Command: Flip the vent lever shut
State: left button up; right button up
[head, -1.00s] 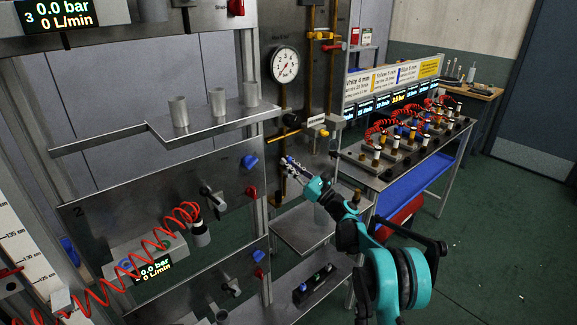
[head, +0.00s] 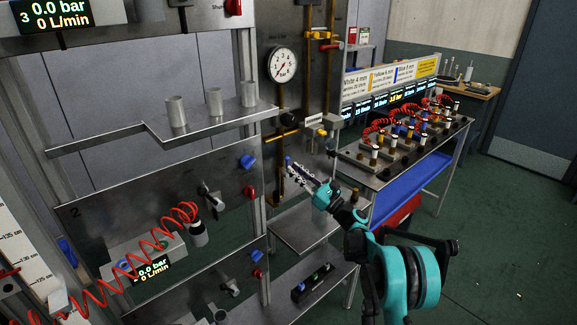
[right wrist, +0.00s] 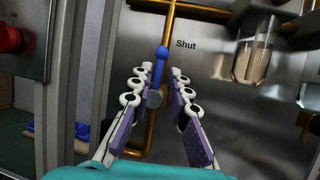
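The vent lever is a short handle with a blue grip (right wrist: 161,53) on a brass pipe, in the right wrist view. It points up, slightly tilted, with the word "Shut" printed to its right. Its grey hub (right wrist: 154,98) is seen between my right gripper's fingers. In the head view its blue end (head: 287,160) is just beyond the fingertips. My right gripper (right wrist: 159,76) is open, one finger on each side of the lever's line; contact is not clear. It also shows in the head view (head: 297,170). My left gripper is out of view.
A pressure gauge (head: 283,64) is above the lever on the same panel. A metal shelf with cups (head: 215,120) and a panel with a red coiled hose (head: 165,235) are to the left. A bench with valves (head: 400,150) is at the right. A glass bowl (right wrist: 255,50) hangs right of the lever.

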jog(key=v, duration=0.7)
jog(key=shift+s+d, duration=0.2)
jog(key=shift+d, duration=0.05)
jog(key=shift+a, duration=0.1)
jog(key=s+a+r+n+g+h, duration=0.25)
jog(key=s+a+n+g, duration=0.25)
jog(key=s+a+n, duration=0.3)
jog(key=s+f+n+g+h, duration=0.2)
jog(key=s+n+h, duration=0.35)
jog(key=s, duration=0.45)
jog(key=s+d+f+n+h, duration=0.3)
jog(key=s+n, duration=0.1)
jog(key=s, duration=0.4)
jog(key=s+d+f+n+h, duration=0.2)
jog(key=s+d+f+n, duration=0.1)
jog(key=s, duration=0.5)
jog(key=s+d+f+n+g+h, duration=0.1)
jog(key=s+d+f+n+h, duration=0.2)
jog(key=s+d+n, duration=0.2)
jog(key=s+n, duration=0.1)
jog(key=s, duration=0.1)
jog(key=shift+s+h, duration=0.3)
jog(key=shift+s, duration=0.1)
